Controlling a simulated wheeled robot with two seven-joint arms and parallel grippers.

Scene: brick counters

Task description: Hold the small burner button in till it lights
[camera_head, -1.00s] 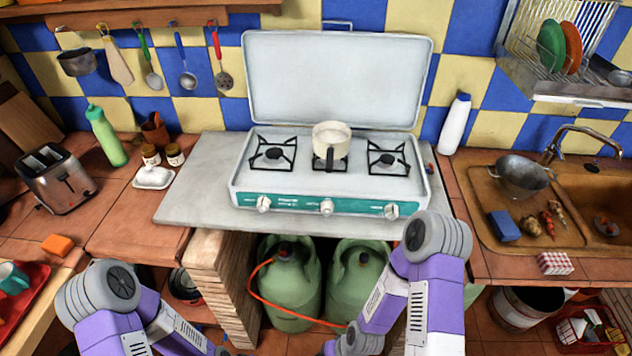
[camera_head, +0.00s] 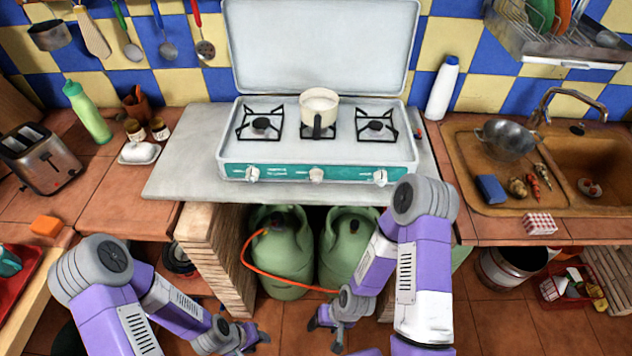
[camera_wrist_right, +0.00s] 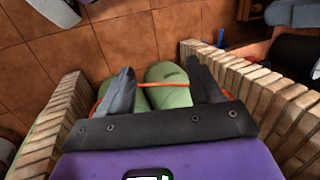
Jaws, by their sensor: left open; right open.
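A white camping stove (camera_head: 300,150) with its lid raised stands on a grey slab. Its green front panel carries three white knobs: left (camera_head: 252,174), middle (camera_head: 316,175) and right (camera_head: 380,177). No flame shows at any burner, and I cannot make out a separate button. A cream pan (camera_head: 319,104) sits on the middle burner, covering most of it. My left gripper (camera_head: 257,342) is open and empty, low in front of the counter. My right gripper (camera_head: 326,332) is open and empty, below the stove; its spread fingers also show in the right wrist view (camera_wrist_right: 165,88).
Two green gas bottles (camera_head: 285,270) with an orange hose stand under the slab, between brick piers (camera_head: 215,255). The slab's front edge is clear.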

